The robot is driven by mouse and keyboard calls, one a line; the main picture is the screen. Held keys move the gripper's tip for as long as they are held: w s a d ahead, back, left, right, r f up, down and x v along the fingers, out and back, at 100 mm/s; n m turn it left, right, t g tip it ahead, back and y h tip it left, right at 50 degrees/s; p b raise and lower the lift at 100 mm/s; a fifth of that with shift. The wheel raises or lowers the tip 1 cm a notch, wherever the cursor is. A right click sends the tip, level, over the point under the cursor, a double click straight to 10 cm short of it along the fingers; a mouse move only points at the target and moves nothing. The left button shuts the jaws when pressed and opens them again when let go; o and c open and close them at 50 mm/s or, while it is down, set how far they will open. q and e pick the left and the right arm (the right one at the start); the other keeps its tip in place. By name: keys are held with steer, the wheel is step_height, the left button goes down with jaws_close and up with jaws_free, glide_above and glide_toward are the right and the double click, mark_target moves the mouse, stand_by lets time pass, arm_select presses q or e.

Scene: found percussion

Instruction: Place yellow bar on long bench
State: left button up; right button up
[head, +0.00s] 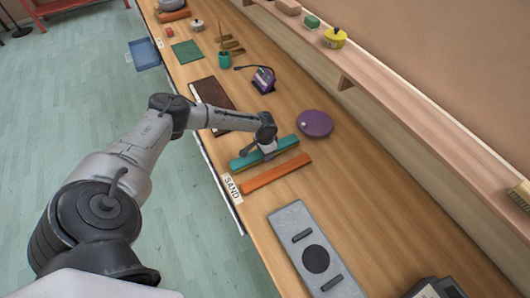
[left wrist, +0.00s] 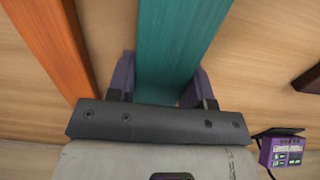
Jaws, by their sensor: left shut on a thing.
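My left gripper (head: 267,149) reaches down over the long wooden bench (head: 345,200). In the left wrist view its two purple fingers (left wrist: 160,85) stand on either side of a teal bar (left wrist: 175,45) and are shut on it. The teal bar also shows in the head view (head: 245,161), at or just above the bench top; I cannot tell if it touches. An orange bar (head: 275,174) lies beside it, roughly parallel, and also shows in the left wrist view (left wrist: 45,35). I see no clearly yellow bar. My right gripper is out of view.
A purple disc (head: 315,123) lies just right of the bars, and a grey slab (head: 300,235) lies nearer. A dark brown board (head: 212,92) and a small purple device (head: 263,80) lie beyond. A shelf (head: 420,105) runs along the wall.

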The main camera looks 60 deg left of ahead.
arm_select(q)
steer(key=shift+f, duration=0.15)
steer(key=o, duration=1)
